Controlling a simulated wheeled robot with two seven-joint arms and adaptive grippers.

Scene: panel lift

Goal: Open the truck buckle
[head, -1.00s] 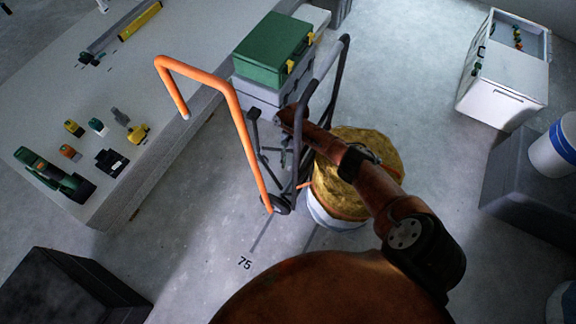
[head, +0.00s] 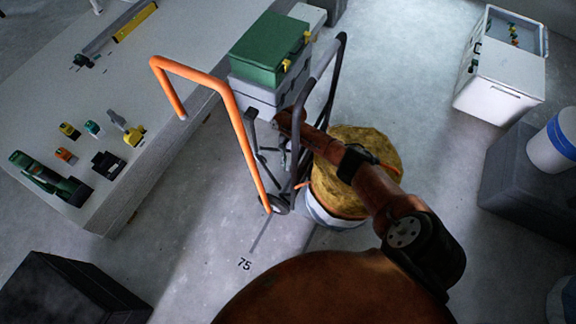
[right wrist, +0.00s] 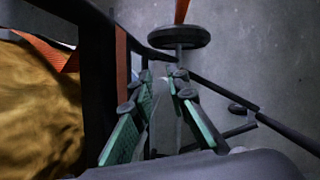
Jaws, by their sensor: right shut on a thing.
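The hand truck stands mid-floor in the head view, with an orange handle (head: 238,128) and a dark frame (head: 334,85). Grey cases (head: 256,92) and a green toolbox (head: 268,50) are stacked at it. My right arm reaches to the truck's lower frame, and its gripper is mostly hidden there. In the right wrist view my right gripper (right wrist: 166,82), with green-padded fingers, is closed on a narrow grey piece (right wrist: 165,112), seemingly part of the truck buckle. An orange strap (right wrist: 122,65) runs beside the dark frame bar. A black wheel (right wrist: 180,36) is ahead. My left gripper is out of view.
A workbench (head: 150,105) with several tools is at left. A white bin (head: 500,75) and a dark crate (head: 508,175) stand at right. Floor between is clear.

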